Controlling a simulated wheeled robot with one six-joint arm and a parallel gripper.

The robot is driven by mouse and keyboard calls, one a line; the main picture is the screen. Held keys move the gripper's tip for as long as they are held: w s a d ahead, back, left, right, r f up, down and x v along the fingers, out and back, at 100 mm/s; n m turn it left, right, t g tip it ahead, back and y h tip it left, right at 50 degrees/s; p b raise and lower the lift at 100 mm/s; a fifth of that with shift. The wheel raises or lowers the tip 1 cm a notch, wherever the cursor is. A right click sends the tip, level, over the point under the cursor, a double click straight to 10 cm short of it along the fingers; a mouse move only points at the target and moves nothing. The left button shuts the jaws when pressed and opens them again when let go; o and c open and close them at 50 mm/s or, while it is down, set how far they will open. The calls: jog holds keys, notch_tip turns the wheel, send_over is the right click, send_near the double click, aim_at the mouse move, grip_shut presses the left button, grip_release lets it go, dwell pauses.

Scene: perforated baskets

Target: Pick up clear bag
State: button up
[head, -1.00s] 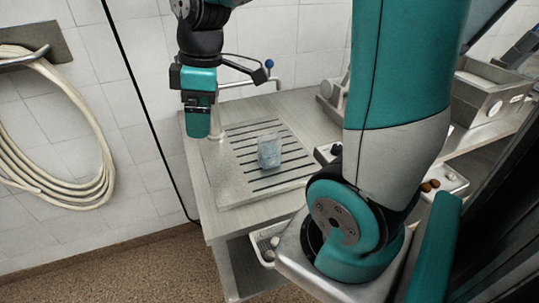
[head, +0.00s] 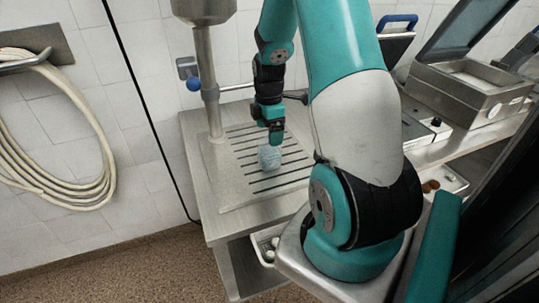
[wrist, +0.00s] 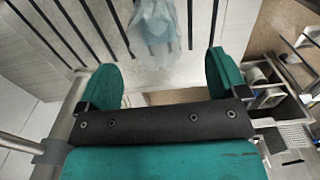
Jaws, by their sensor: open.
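The clear bag (head: 270,158) stands on the slotted metal drain surface (head: 232,184) of the steel table, pale and bluish. In the wrist view the bag (wrist: 155,28) lies beyond my fingertips, near the top centre, with its crumpled clear end towards me. My gripper (head: 276,138) is just above and beside the bag in the head view. In the wrist view my gripper (wrist: 163,75) shows two green fingers wide apart with nothing between them. I cannot tell from the head view whether a finger touches the bag.
A steel post (head: 207,90) rises at the left of the drain surface. A steel machine with a raised lid (head: 465,88) stands at the right back. A tray with brown items (head: 445,180) lies right of my arm. A coiled hose (head: 60,150) hangs on the left wall.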

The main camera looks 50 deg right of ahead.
aim_at(270, 153)
jog(key=shift+d+f+p, duration=0.15)
jog(key=shift+f+p, duration=0.4)
jog(key=shift+f, duration=1.05)
jog(key=shift+d+f+p, duration=0.1)
jog(key=shift+f+p, duration=0.45)
jog(key=shift+f, duration=1.05)
jog(key=c, duration=1.2)
jog(key=shift+o, duration=0.2)
jog(key=shift+w+r, duration=0.1)
